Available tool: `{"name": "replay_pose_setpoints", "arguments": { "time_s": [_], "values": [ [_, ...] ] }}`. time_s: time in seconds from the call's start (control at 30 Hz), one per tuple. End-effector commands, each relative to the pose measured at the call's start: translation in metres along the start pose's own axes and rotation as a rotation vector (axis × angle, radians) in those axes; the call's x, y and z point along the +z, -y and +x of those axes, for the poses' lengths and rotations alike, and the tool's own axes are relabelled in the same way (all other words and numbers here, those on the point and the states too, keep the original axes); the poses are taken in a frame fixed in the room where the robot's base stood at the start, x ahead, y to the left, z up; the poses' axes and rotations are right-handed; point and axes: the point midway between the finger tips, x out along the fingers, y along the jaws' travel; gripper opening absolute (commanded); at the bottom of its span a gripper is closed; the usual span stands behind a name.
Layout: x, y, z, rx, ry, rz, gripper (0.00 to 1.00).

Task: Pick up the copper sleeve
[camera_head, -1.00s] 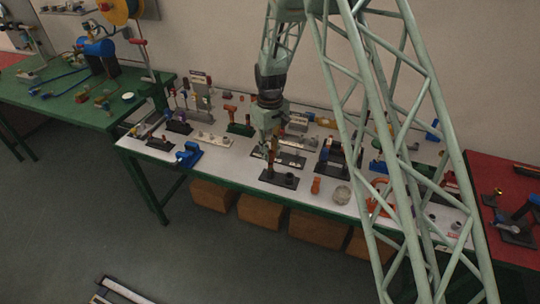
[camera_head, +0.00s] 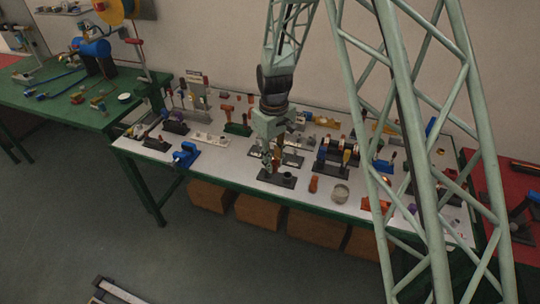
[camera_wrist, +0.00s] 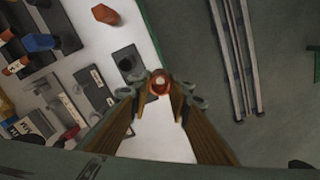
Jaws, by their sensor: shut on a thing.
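The copper sleeve (camera_wrist: 160,83) shows in the wrist view as a reddish-copper ring seen end-on between my fingertips. My gripper (camera_wrist: 161,92) is shut on it, with one finger on each side. In the head view my gripper (camera_head: 272,164) points down at the front middle of the white-topped table, just over a black stand (camera_head: 279,179). The sleeve is too small there to make out clearly. I cannot tell whether its lower end touches the stand. The stand, with a round dark hole, also shows in the wrist view (camera_wrist: 131,66), left of the sleeve.
A blue vise-like tool (camera_head: 186,155) lies to the left. Several fixtures crowd the table (camera_head: 225,170) behind; its front edge is close.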

Motion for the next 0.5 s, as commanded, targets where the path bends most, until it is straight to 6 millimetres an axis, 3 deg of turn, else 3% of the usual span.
{"name": "replay_pose_setpoints", "arguments": {
  "time_s": [0.2,0.5],
  "values": [
    [0.033,0.016,-0.003,0.000,0.000,0.000,0.08],
    [0.057,0.029,-0.006,0.000,-0.001,0.000,0.08]
  ]
}}
